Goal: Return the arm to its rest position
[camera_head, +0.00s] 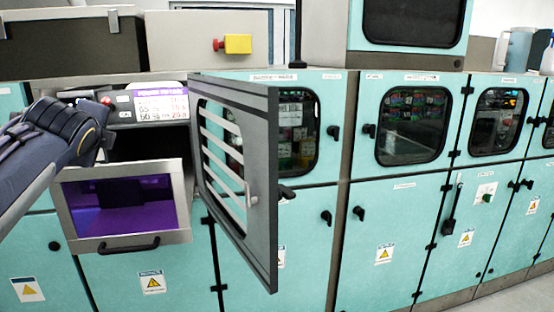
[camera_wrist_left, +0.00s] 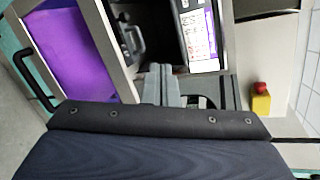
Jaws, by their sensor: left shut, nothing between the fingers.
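My left arm reaches in from the left in the head view, and its gripper (camera_head: 104,143) is in front of the machine, partly hidden by my own wrist. In the left wrist view my left gripper (camera_wrist_left: 160,82) shows its two fingers together, with nothing between them. It is held apart from the purple-lit compartment (camera_head: 125,205), which also shows at the left of the wrist view (camera_wrist_left: 70,50). My right gripper is in neither view.
A grey slatted door (camera_head: 262,190) stands swung open right of the machine's display (camera_head: 162,105). A framed front with a black handle (camera_head: 128,244) is below my gripper. Teal cabinets (camera_head: 400,225) line the right. A yellow box with a red button (camera_head: 238,44) sits above.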

